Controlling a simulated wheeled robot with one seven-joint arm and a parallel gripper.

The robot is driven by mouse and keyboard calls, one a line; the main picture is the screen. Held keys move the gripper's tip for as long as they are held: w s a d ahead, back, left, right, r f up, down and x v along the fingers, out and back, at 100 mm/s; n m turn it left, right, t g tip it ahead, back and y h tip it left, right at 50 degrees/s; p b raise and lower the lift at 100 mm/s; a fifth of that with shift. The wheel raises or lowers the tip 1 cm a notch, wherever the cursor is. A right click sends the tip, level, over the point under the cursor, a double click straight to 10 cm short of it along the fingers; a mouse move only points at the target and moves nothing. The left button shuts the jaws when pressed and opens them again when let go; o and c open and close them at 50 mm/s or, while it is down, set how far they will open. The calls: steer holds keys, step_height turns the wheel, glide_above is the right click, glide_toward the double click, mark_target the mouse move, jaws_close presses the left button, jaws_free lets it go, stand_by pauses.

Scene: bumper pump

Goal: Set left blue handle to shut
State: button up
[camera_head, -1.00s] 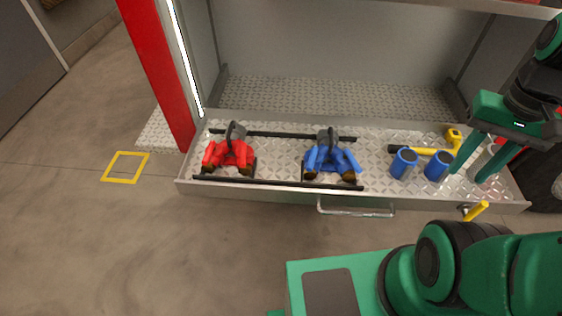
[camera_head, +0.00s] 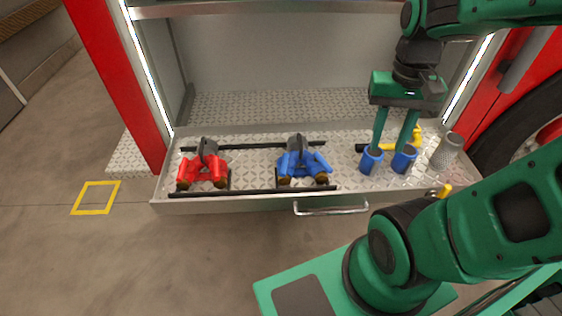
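A blue fitting with several stubby blue arms (camera_head: 303,164) and a dark upright part sits at the tray's middle. I cannot tell for sure which blue part is the left blue handle, or how it is set.
A similar red fitting (camera_head: 203,171) sits at the tray's left. Black rails (camera_head: 255,190) run along the tray. A grey cylinder (camera_head: 446,151) and yellow parts lie to the right. A bar handle (camera_head: 331,210) sticks out in front. A red post (camera_head: 115,80) stands at left.

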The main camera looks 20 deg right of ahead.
steer(key=w+a+f, duration=0.1)
steer(key=w+a, duration=0.2)
steer(key=w, duration=0.4)
steer(key=h, duration=0.2)
glide_toward(284, 166)
steer(key=shift+g+y, duration=0.3)
steer(key=f, duration=0.2)
steer(key=d+f, duration=0.1)
steer(key=f, duration=0.5)
steer(key=shift+s+d, duration=0.2)
steer(key=shift+d, duration=0.05)
jaws_close()
steer(key=shift+d, duration=0.3)
steer(key=shift+a, duration=0.15)
